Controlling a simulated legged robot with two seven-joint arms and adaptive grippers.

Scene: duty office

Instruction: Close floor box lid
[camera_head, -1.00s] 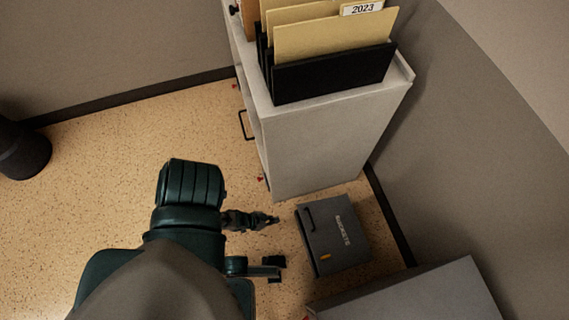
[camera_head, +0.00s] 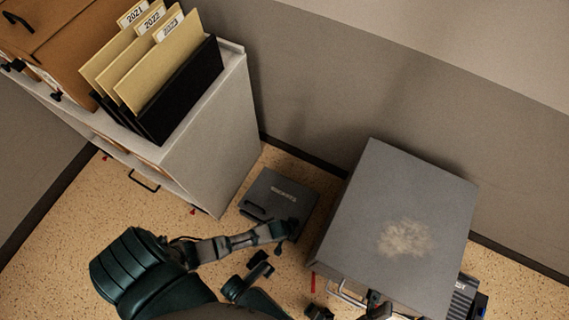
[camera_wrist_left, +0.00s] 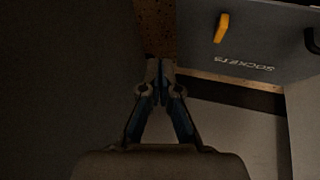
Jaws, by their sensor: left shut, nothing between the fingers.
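The floor box lid is a dark grey panel (camera_head: 283,192) lettered "SOCKETS", low at the floor beside the cabinet in the head view. It has a black handle; how far it stands open is unclear. In the left wrist view the panel (camera_wrist_left: 265,40) fills the upper right, with an orange latch (camera_wrist_left: 221,28). My left gripper (camera_head: 291,229) is at the panel's near right corner in the head view, shut and empty. In the wrist view its tips (camera_wrist_left: 160,65) are just left of the panel; contact is unclear. Dark parts at the bottom of the head view may include my right gripper.
A light grey cabinet (camera_head: 208,135) with upright folders (camera_head: 165,70) stands left of the panel. A grey box-like unit (camera_head: 395,225) with a pale worn patch stands close on the right. The wall (camera_head: 330,90) is behind. Speckled floor (camera_head: 70,215) is clear at left.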

